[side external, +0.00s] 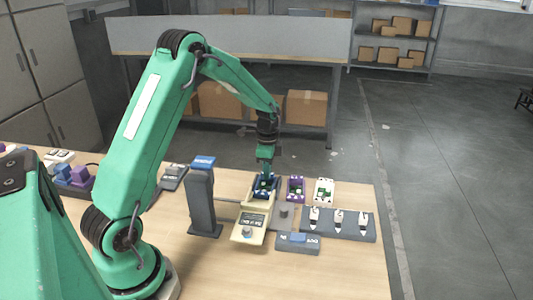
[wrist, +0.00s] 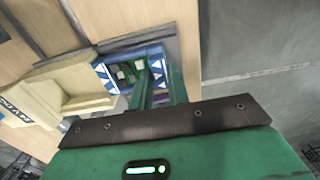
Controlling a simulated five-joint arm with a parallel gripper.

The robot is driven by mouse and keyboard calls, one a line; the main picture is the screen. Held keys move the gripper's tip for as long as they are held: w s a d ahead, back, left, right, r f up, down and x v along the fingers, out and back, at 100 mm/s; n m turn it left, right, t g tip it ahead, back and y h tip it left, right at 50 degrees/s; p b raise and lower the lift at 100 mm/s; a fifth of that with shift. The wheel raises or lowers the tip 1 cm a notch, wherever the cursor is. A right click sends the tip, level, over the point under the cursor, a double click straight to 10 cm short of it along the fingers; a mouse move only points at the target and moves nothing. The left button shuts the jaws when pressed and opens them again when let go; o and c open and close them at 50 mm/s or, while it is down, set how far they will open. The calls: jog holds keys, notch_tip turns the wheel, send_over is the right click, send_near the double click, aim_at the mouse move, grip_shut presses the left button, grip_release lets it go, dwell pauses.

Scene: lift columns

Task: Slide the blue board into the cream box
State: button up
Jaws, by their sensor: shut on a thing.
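The blue board (side external: 266,187) has white marks and a green circuit area. In the wrist view the board (wrist: 128,66) shows white triangles along its blue edges. My gripper (side external: 265,177) points down and is shut on the board; in the wrist view its green fingers (wrist: 160,84) cover the board's right part. The cream box (side external: 249,228) lies in front of the board on the table. In the wrist view the cream box (wrist: 75,88) is left of the board, its end right beside the board's edge. I cannot tell whether the board's edge is inside.
A purple board (side external: 296,188) and a white-green board (side external: 324,191) lie to the right. A dark rack (side external: 355,225) holds several white-tipped pieces. A dark post with a blue top (side external: 203,185) stands left of the box. A grey-blue block (side external: 297,243) lies at front right.

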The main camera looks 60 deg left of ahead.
jog(key=shift+s+d, duration=3.15)
jog(key=o, duration=0.7)
jog(key=shift+o, duration=0.2)
jog(key=shift+r, duration=0.15)
notch_tip(320, 180, up, 6)
jog(key=shift+f, duration=0.1)
dwell(0.5)
